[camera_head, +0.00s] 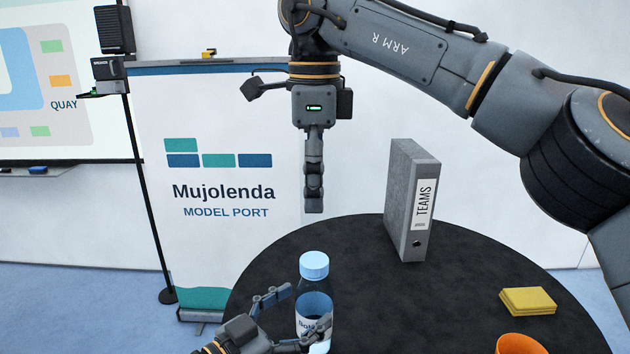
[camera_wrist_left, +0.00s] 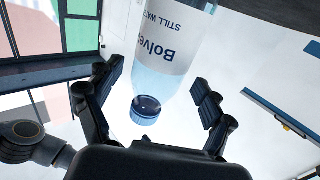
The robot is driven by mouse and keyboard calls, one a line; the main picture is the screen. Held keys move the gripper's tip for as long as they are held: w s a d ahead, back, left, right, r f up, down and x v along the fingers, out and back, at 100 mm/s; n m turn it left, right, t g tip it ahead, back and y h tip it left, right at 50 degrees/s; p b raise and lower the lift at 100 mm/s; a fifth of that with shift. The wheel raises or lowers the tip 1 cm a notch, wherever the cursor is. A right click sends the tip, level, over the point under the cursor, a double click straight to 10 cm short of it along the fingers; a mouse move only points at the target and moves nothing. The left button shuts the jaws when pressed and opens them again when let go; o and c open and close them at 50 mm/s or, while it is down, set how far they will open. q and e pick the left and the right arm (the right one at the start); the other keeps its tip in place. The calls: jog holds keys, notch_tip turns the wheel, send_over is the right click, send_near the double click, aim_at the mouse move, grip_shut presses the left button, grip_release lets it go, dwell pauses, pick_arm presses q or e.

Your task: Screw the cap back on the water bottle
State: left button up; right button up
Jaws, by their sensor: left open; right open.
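The water bottle (camera_head: 315,301) stands upright near the front of the black round table, with a light blue cap (camera_head: 314,264) on its top. I cannot tell how tightly the cap sits. My left gripper (camera_head: 303,308) is open, with its fingers on either side of the bottle, apart from each other. In the left wrist view the bottle (camera_wrist_left: 172,50) appears upside down, its cap (camera_wrist_left: 145,110) between the two spread fingers (camera_wrist_left: 158,92). My right gripper (camera_head: 314,200) hangs pointing down above and behind the cap, seen edge-on and empty.
A grey binder (camera_head: 400,205) marked TEAMS stands on the table (camera_head: 350,245) right of the bottle. Yellow notes (camera_head: 527,301) and an orange cup (camera_head: 519,344) are at the right. A Mujolenda banner (camera_head: 225,140) stands behind. The tabletop between bottle and notes is clear.

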aim_at(300, 309)
pick_arm(q)
jog(key=v, duration=0.4)
jog(key=shift+s+a, duration=0.1)
jog(key=shift+s, duration=0.05)
